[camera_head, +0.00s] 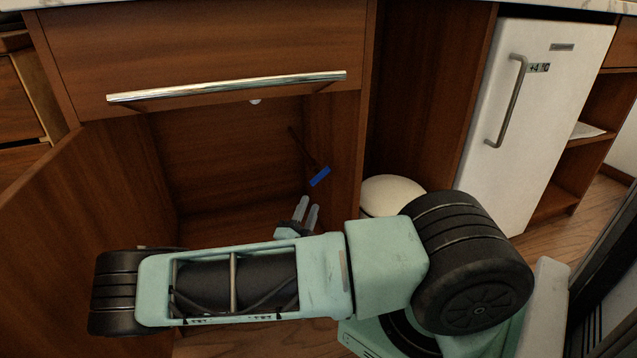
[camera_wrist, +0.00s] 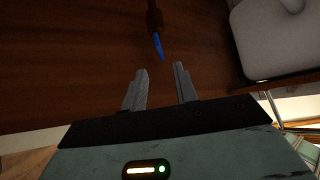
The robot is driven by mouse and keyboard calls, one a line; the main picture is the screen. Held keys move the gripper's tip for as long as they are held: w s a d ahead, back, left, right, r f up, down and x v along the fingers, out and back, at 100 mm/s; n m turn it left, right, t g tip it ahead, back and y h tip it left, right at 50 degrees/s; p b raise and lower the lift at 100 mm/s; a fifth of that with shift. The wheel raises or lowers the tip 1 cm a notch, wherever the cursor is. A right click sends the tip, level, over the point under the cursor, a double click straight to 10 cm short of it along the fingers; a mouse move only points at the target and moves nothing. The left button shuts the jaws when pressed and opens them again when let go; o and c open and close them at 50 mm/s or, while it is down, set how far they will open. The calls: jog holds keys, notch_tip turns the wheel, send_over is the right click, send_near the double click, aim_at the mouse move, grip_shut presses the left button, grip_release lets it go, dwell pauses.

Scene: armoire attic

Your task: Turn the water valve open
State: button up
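The water valve shows as a blue handle (camera_head: 320,177) on a thin dark pipe inside the open cabinet, near its right inner wall. In the wrist view the blue handle (camera_wrist: 158,46) lies beyond the fingertips, roughly between their lines, below a brown fitting (camera_wrist: 154,18). My gripper (camera_head: 307,203) is just below the handle in the head view, with its fingers pointing up toward it. In the wrist view my gripper (camera_wrist: 160,69) has its two grey fingers apart, with nothing between them. The handle appears clear of both fingers.
The cabinet door (camera_head: 85,215) stands open at the left. A drawer with a long metal handle (camera_head: 230,87) is above the opening. A round cream object (camera_head: 392,193) sits to the right of the cabinet's side panel. A white fridge (camera_head: 535,120) stands further right.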

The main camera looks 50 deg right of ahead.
aim_at(319, 181)
jog(key=b+x, duration=0.3)
jog(key=x, duration=0.7)
jog(key=shift+d+r, duration=0.1)
jog(key=shift+d, duration=0.15)
grip_shut()
